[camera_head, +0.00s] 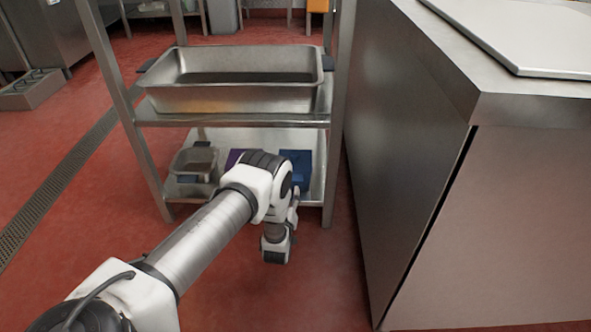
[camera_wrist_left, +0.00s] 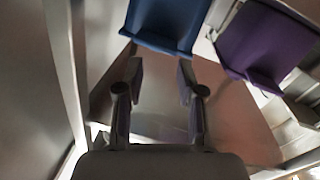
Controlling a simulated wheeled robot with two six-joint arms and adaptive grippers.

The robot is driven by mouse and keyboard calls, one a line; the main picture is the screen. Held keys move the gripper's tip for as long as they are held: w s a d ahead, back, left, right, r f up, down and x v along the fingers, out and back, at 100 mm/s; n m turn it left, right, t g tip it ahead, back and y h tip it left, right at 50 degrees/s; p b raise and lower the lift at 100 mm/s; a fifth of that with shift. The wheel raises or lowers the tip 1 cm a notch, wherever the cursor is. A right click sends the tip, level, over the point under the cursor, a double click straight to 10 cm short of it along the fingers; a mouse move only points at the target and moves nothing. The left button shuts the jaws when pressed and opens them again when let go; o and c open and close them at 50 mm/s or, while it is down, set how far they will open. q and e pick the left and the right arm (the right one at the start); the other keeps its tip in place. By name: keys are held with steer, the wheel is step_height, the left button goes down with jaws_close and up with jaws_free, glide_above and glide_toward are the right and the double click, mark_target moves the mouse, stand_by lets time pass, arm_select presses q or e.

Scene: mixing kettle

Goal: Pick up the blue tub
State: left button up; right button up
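The blue tub (camera_head: 301,166) sits on the lower shelf of the metal rack in the head view, partly hidden by my left arm. In the left wrist view the blue tub (camera_wrist_left: 166,22) is at the top centre, just beyond the fingertips. My left gripper (camera_wrist_left: 159,70) is open, its two fingers apart, with nothing between them. The tub's near rim appears close to the fingertips, but I cannot tell whether they touch. In the head view my arm hides the fingers. My right gripper is in neither view.
A purple tub (camera_head: 236,157) stands beside the blue one; it also shows in the left wrist view (camera_wrist_left: 262,45). A large steel pan (camera_head: 235,97) is on the shelf above. A steel counter (camera_head: 430,130) stands close on the right.

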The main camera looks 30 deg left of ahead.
mark_target(299, 182)
arm_select(q)
steer(key=w+m, duration=0.2)
steer(key=m, duration=0.4)
steer(key=w+m+y+b, duration=0.1)
steer(key=w+m, duration=0.2)
steer(key=m, duration=0.4)
steer(key=w+a+m+g, duration=0.1)
steer(key=w+m, duration=0.1)
steer(key=m, duration=0.4)
steer(key=shift+w+f+m+y+b, duration=0.2)
steer(key=shift+f+m+y+b, duration=0.1)
steer(key=shift+f+m, duration=0.1)
steer(key=shift+w+r, duration=0.15)
steer(key=shift+r, duration=0.15)
jaws_close()
